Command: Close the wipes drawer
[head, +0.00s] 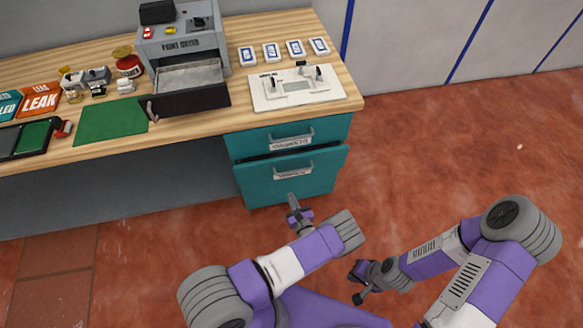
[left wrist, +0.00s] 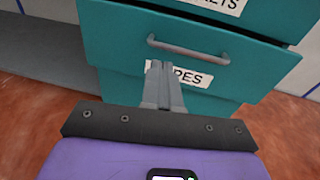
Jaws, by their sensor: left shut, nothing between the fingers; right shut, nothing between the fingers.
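The wipes drawer (head: 265,187) is the lower teal drawer of the cabinet under the bench. It stands out a little, with a dark gap along its top edge. Its grey bar handle (left wrist: 188,50) and white label, partly hidden by my fingers so only "PES" reads, show in the left wrist view. My left gripper (head: 292,199) is shut and empty, pointing at the drawer's front below the handle. In the left wrist view its fingertips (left wrist: 161,66) overlap the label; I cannot tell whether they touch. My right gripper (head: 357,298) is shut and empty, low over the floor.
The upper teal drawer (head: 245,140) sits above, its label ending in "KETS" in the left wrist view. On the wooden bench (head: 335,70) are a grey machine (head: 182,45) with an open dark tray, a white panel (head: 265,98) and a green mat (head: 110,120). Red floor right of the cabinet is clear.

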